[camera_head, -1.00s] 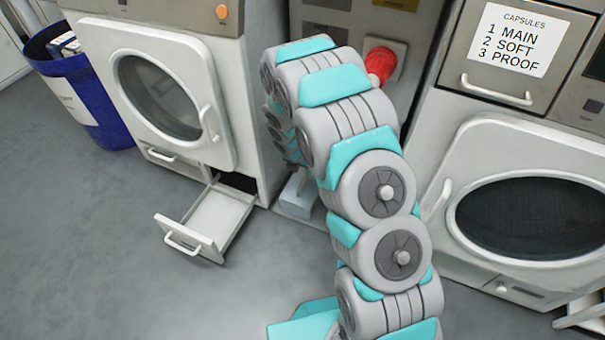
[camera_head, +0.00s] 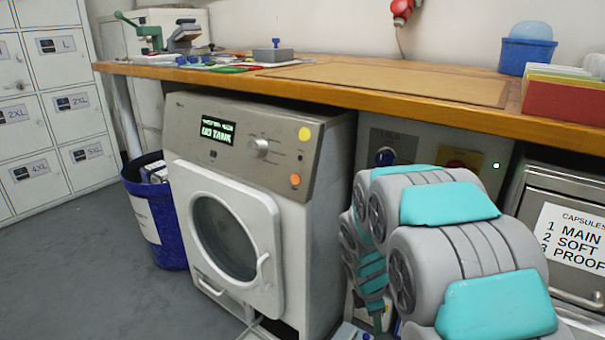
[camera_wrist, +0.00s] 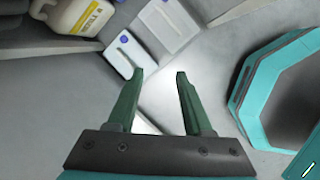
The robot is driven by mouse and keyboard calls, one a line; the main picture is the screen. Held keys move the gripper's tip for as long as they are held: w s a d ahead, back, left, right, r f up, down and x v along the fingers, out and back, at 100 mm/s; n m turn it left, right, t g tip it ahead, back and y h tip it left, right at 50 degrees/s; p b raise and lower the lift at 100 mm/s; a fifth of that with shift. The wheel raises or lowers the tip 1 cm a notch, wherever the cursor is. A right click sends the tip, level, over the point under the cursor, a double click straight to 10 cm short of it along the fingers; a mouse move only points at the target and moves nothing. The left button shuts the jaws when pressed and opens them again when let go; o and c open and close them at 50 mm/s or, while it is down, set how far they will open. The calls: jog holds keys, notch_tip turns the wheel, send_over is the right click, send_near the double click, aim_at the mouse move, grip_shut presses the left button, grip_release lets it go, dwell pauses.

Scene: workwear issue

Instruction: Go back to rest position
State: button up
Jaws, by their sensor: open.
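My gripper (camera_wrist: 160,74) is open in the wrist view, its two green fingers apart with nothing between them. White containers lie beyond the fingertips: one with a blue cap (camera_wrist: 123,58) near the left finger, and a paler one (camera_wrist: 168,24) above it. In the head view my teal and grey arm is folded at the lower right, in front of the cabinet under the counter. My gripper cannot be made out clearly there. A teal part of my own body shows at the right of the wrist view.
A washing machine (camera_head: 230,190) with a lit display stands left of my arm, its round door closed. A blue bin (camera_head: 158,215) is beside it. The wooden counter (camera_head: 340,72) runs above. A labelled bottle (camera_wrist: 85,15) shows in the wrist view. Floor at left is clear.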

jog(key=s+a+r+m+g+y+p, duration=0.1)
jog(key=s+r+m, duration=0.5)
jog(key=s, duration=0.4)
jog(key=s+a+r+m+g+p, duration=0.1)
jog(key=s+r+m+p, duration=0.1)
jog(key=s+r+m, duration=0.4)
jog(key=s+r+m+g+y+p, duration=0.1)
jog(key=s+r+m, duration=0.6)
jog(key=s, duration=0.9)
jog(key=shift+a+r+y+p, duration=0.3)
jog(key=shift+a+r+p, duration=0.1)
jog(key=shift+r+p, duration=0.4)
